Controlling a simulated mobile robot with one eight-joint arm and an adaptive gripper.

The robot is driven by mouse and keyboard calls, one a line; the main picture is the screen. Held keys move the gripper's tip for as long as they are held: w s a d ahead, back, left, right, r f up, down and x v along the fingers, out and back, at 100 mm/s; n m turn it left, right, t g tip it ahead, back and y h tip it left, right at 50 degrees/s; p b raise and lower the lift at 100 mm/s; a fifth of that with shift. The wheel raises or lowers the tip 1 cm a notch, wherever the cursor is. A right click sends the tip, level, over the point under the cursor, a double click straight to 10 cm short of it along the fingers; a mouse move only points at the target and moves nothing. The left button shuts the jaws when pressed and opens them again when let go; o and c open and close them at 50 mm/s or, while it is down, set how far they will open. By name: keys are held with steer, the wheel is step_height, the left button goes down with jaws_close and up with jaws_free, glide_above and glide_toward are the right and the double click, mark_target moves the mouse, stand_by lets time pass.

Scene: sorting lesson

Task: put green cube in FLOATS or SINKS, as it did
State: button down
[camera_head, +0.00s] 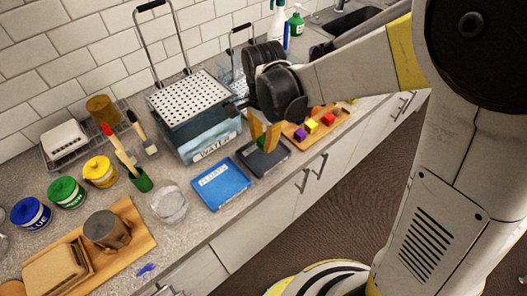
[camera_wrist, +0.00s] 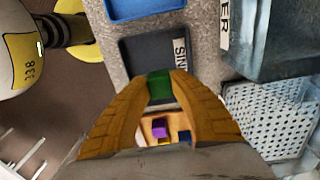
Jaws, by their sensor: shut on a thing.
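The green cube (camera_wrist: 160,87) shows in the wrist view between the tips of my gripper (camera_wrist: 160,80), which is shut on it. The dark grey tray (camera_wrist: 135,50), its label partly readable as "SIN", lies below and beyond the cube. In the head view my gripper (camera_head: 264,148) points down over this dark tray (camera_head: 280,157); I cannot make out the cube there. The blue tray (camera_head: 222,192) lies to its left, with a white label too small to read. Its edge also shows in the wrist view (camera_wrist: 145,8).
A water tank (camera_head: 205,145) labelled WATER, with a perforated white plate (camera_head: 190,98) above it, stands behind the trays. A wooden tray (camera_head: 328,128) with several coloured cubes lies right of the dark tray. A glass bowl (camera_head: 170,207) stands left of the blue tray.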

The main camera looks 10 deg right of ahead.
mark_target(264, 155)
steer(key=shift+f+b, duration=0.85)
steer(key=shift+f, duration=1.15)
steer(key=shift+f, duration=0.15)
steer(key=c, duration=1.3)
jaws_free()
steer(key=shift+o, duration=0.3)
